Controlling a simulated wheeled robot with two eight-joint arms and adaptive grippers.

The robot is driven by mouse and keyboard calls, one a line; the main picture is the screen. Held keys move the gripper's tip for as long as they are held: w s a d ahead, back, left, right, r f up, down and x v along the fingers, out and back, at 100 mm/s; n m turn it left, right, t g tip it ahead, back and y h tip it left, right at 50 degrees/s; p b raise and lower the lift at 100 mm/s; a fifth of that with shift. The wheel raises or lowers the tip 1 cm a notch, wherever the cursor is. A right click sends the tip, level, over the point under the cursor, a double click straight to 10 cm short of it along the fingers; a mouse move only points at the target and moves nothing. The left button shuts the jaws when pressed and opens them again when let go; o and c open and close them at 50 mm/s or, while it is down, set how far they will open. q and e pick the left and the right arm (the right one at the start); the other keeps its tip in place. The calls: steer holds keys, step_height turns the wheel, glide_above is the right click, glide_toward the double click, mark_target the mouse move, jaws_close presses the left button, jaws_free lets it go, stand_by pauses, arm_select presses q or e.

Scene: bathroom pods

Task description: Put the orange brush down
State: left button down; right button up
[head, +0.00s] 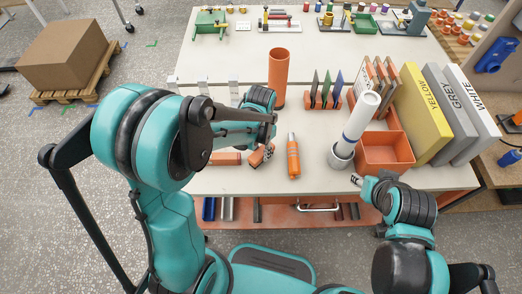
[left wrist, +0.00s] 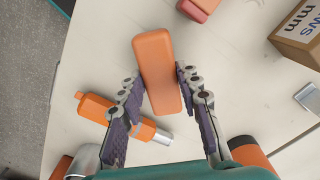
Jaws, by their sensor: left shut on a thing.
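My left gripper (head: 266,132) is over the table's near left part and shut on an orange block-shaped thing, which I take to be the orange brush (head: 259,156). In the left wrist view the brush (left wrist: 158,72) is between the two fingers (left wrist: 160,98), its far end sticking out beyond them. Bristles are not visible, and I cannot tell whether it touches the table. An orange bottle-like thing with a grey tip (head: 293,157) lies beside it; it also shows in the left wrist view (left wrist: 122,117). My right gripper (head: 359,181) is low at the table's front edge; its fingers are unclear.
A reddish-orange block (head: 225,158) lies left of the brush. A tall orange tube (head: 278,78) stands behind. An orange rack (head: 322,100), a grey cup (head: 341,155) with a white roll and an orange bin (head: 385,150) stand right. Bare table (head: 310,185) shows in front.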

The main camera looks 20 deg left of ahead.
mark_target(261, 151)
arm_select(q)
steer(key=shift+f, duration=0.15)
steer(key=c, duration=1.1)
jaws_free()
steer(key=shift+o, duration=0.2)
steer(key=shift+r, duration=0.3)
step_height(261, 151, up, 11)
steer(key=p, duration=0.4)
steer(key=s+a+r+n+t, duration=0.4)
steer(key=s+r+n+t, duration=0.1)
steer(key=s, duration=0.5)
steer(key=shift+a+r+n+t, duration=0.3)
steer(key=shift+r+n+t, duration=0.1)
steer(key=shift+r+t, duration=0.6)
